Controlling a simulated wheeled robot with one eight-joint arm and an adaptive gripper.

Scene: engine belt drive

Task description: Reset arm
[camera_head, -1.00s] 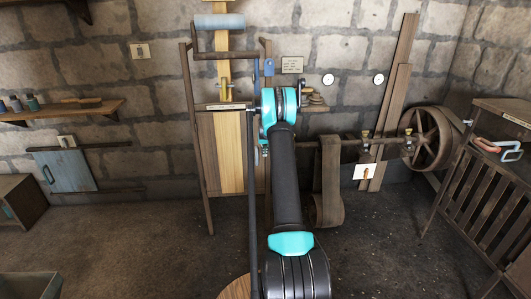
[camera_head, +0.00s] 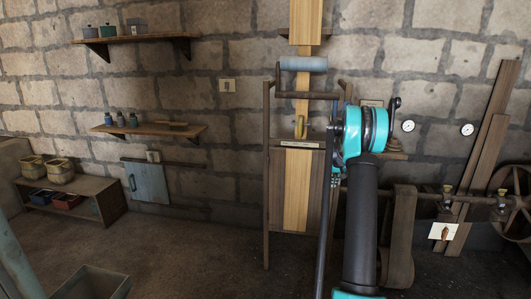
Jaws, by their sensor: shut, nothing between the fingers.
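My arm rises at right of centre, with a black link and a teal joint at its top. My gripper is not visible; the end of the arm is hidden behind the joint or out of frame. Behind the arm stands a wooden frame (camera_head: 267,180) with a pale vertical board (camera_head: 297,190) and a grey-blue roller (camera_head: 303,64) across its top. A brass-coloured fitting (camera_head: 300,127) sits on the board. The arm covers part of the frame's right side. I see nothing held.
A belt (camera_head: 402,235), a spoked wheel (camera_head: 515,205) and leaning planks (camera_head: 485,150) stand at right. Wall shelves (camera_head: 135,39), a low cabinet (camera_head: 107,205) with baskets, and an open bin (camera_head: 92,283) are at left. The floor between bin and frame is clear.

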